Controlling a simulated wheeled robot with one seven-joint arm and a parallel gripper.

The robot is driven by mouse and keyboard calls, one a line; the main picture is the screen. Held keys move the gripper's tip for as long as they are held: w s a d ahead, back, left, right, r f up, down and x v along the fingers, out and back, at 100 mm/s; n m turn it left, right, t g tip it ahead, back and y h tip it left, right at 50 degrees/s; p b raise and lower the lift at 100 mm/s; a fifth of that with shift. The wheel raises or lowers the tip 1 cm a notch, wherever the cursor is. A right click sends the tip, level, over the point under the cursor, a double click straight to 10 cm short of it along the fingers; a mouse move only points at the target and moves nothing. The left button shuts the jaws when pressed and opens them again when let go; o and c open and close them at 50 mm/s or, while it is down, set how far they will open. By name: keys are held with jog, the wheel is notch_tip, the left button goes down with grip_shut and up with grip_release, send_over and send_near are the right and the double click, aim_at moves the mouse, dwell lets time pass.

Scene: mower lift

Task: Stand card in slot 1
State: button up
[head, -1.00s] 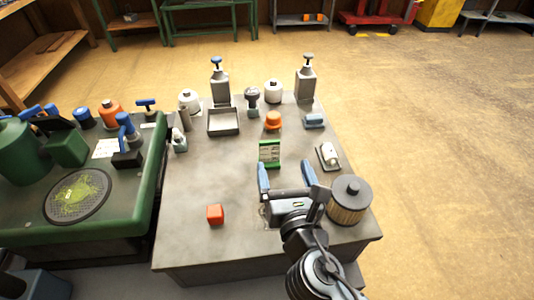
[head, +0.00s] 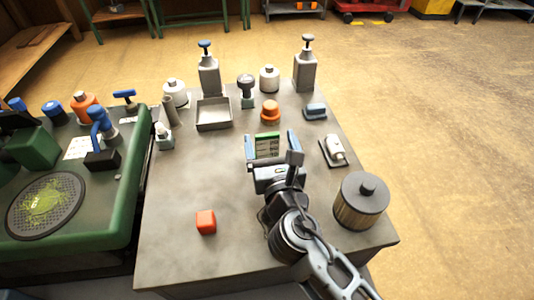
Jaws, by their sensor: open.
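The card (head: 268,147) is a green-edged upright panel with pale lines, near the middle of the grey table (head: 185,180). My gripper (head: 270,143) is open, with one blue finger on each side of the card. I see no clear contact between the fingers and the card. The lower part of the card is hidden behind my gripper's body. I cannot make out a numbered slot in this view.
A red cube (head: 206,222) lies at the front left and a ribbed canister (head: 360,202) stands at the right. A white tube on a plate (head: 335,150) sits to the right.

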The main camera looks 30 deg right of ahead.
jog(key=x, duration=0.4)
jog(key=shift+w+a+r, duration=0.1)
jog(key=shift+a+r, duration=0.05)
jog(key=shift+c, duration=0.3)
jog(key=shift+r, duration=0.1)
jog(key=c, duration=1.4)
